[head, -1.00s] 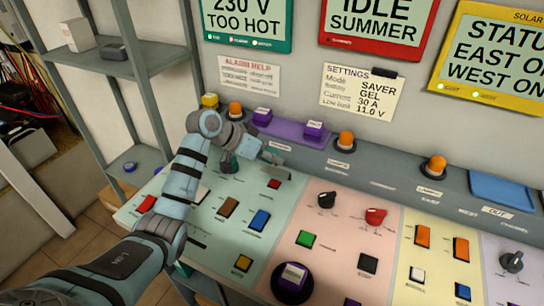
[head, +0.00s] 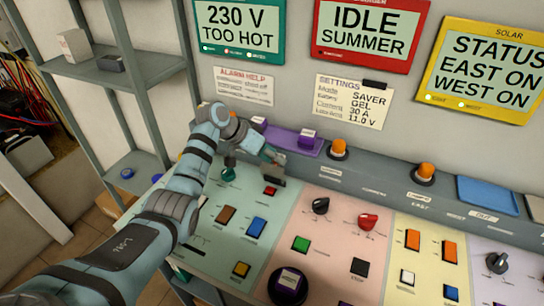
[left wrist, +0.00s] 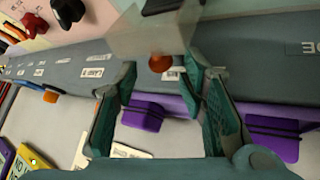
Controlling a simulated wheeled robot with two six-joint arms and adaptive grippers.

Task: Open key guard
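A small greyish, partly see-through flap, which looks like the key guard (head: 273,178), stands on the green section of the sloped panel, just above a red button (head: 271,191). In the left wrist view the pale see-through guard (left wrist: 155,36) spans the top middle, beyond my fingertips. My left gripper (head: 267,158) is right at the guard's upper edge. In the left wrist view my left gripper (left wrist: 160,75) has its green fingers apart, with nothing held between them. I cannot tell whether a fingertip touches the guard. The key is not discernible. My right gripper is not in view.
Behind the gripper, a purple tray with purple blocks (head: 307,137) and an orange lamp (head: 338,149) sit on the grey ledge. Black (head: 320,205) and red (head: 368,221) knobs are to the right. A grey shelf rack (head: 115,70) stands at left.

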